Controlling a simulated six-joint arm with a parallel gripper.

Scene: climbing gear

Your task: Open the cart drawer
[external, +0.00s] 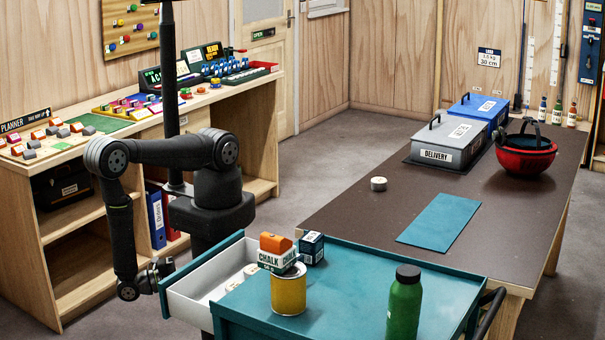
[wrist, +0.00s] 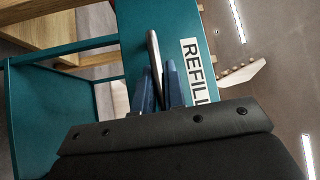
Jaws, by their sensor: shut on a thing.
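The teal cart (external: 340,295) stands at the front of the external view. Its drawer (external: 205,290), with a white inside and a teal front, is pulled out to the left, and white round items lie in it. My gripper (external: 160,270) is at the drawer's front in the external view. In the wrist view my gripper (wrist: 158,88) has its blue fingers on either side of the metal bar handle (wrist: 153,55) and is shut on it. The drawer front (wrist: 193,30) there bears a REFILL label (wrist: 198,70).
On the cart top stand a yellow can (external: 288,292), a chalk box (external: 277,258), a dark blue box (external: 312,247) and a green bottle (external: 404,305). The brown table (external: 345,220) is behind, and a wooden shelf desk (external: 90,215) is at left.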

